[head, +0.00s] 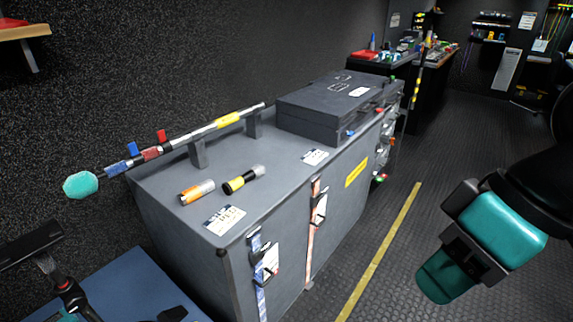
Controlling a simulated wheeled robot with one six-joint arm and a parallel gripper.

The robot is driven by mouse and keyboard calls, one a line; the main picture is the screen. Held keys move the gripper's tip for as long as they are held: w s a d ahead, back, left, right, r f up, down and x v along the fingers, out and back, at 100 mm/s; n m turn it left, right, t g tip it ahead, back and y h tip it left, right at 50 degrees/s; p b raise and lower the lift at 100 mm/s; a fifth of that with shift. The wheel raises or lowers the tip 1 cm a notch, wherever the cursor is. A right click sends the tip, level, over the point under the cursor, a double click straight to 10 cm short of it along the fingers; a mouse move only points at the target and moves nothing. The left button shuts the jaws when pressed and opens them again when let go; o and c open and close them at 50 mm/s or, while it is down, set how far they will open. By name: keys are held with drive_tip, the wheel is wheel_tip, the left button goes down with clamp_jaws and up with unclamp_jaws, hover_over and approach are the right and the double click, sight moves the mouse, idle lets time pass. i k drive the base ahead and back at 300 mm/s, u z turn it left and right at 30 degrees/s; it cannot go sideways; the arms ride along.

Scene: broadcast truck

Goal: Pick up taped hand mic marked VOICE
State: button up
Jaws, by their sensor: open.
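Two short taped hand mics lie on the grey cabinet top (285,165). One has a wide orange band and a pale end (197,191). The other, just right of it and farther back, is black with yellow tape and a grey head (243,180). They lie close together but apart. No lettering is readable on either, so I cannot tell which is marked VOICE. My arm's black and teal links fill the right edge, well away from both mics.
A boom pole with a teal foam tip (80,185) rests on supports behind the mics. A closed dark case (325,105) stands farther back on the cabinet. White cards lie nearby. A blue surface (130,290) is at lower left. The ribbed floor right of the cabinet is clear.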

sight(257, 171)
drive_tip(key=z, duration=0.15)
drive_tip(key=i, duration=0.8)
drive_tip(key=u, duration=0.7)
drive_tip(key=i, duration=0.7)
drive_tip(key=u, duration=0.55)
